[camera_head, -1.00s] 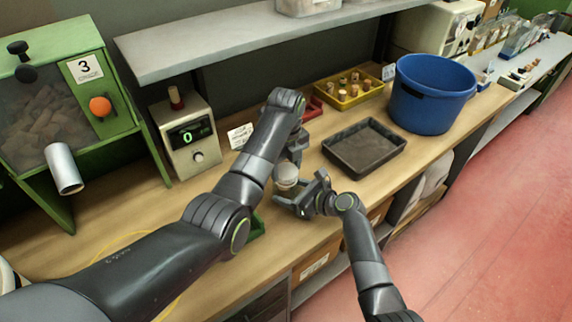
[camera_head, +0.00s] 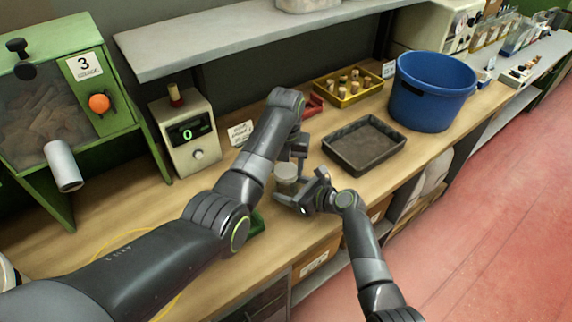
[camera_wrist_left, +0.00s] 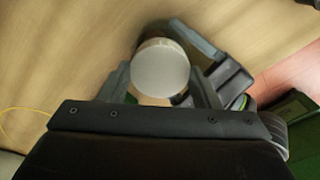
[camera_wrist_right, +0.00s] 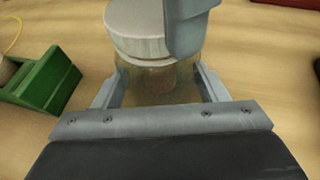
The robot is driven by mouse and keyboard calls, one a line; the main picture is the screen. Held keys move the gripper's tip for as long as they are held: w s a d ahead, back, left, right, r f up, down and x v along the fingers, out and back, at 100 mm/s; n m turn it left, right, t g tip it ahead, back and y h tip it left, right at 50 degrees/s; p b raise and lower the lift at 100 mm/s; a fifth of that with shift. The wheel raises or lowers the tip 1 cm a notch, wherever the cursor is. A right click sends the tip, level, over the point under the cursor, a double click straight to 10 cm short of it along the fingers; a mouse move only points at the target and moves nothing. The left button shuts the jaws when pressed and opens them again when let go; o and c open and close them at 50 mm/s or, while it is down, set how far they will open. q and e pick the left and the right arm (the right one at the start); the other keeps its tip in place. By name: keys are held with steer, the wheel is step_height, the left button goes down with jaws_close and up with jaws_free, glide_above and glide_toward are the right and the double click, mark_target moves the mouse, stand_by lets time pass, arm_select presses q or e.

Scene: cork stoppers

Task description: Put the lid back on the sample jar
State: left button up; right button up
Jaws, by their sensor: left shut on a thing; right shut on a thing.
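The sample jar (camera_wrist_right: 155,85) is clear with something brown inside. My right gripper (camera_head: 290,196) is shut around its body, one finger on each side in the right wrist view (camera_wrist_right: 158,95). The pale round lid (camera_wrist_left: 161,67) is between the fingers of my left gripper (camera_wrist_left: 163,85), which is shut on it. The lid is over the jar's mouth in the right wrist view (camera_wrist_right: 138,30). It looks level and touching or very close to the jar; I cannot tell whether it is fully seated. In the head view the lid (camera_head: 286,169) sits just under my left gripper (camera_head: 297,152).
A dark empty tray (camera_head: 364,146) lies right of the jar, with a blue bucket (camera_head: 431,92) and a yellow bin of corks (camera_head: 348,87) behind. A display device (camera_head: 190,137) stands left. A green block-like holder (camera_wrist_right: 45,82) is near the jar.

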arm_select(q)
steer(key=shift+m, duration=0.3)
steer(key=o, duration=0.9)
steer(key=shift+r, duration=2.25)
steer(key=shift+c, duration=0.3)
